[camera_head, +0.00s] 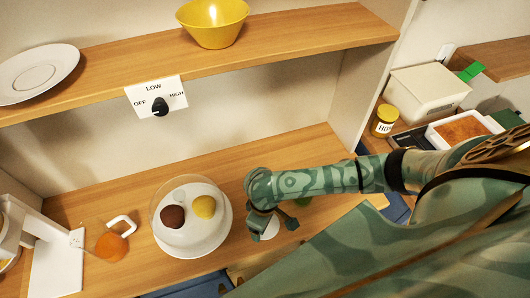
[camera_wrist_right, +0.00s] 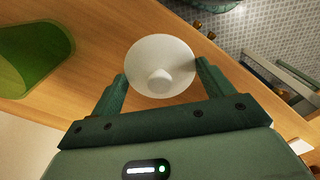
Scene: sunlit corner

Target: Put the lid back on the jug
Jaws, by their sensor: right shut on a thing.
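My right gripper (camera_head: 272,218) is low over the wooden counter in the head view. It is shut on a white round lid (camera_wrist_right: 160,68) with a small knob, which sits between the two fingers in the right wrist view. In the head view the lid (camera_head: 269,231) is partly hidden by the gripper. An orange jug (camera_head: 111,246) with a white handle stands at the left of the counter, apart from the gripper. Its opening cannot be made out clearly. My left gripper is not in view.
A clear dome (camera_head: 158,205) over a white plate (camera_head: 192,246), with a brown and a yellow ball, stands between jug and gripper. A green translucent vessel (camera_wrist_right: 32,58) is near the gripper. A white appliance (camera_head: 58,262) stands left. The shelf (camera_head: 120,72) overhangs behind.

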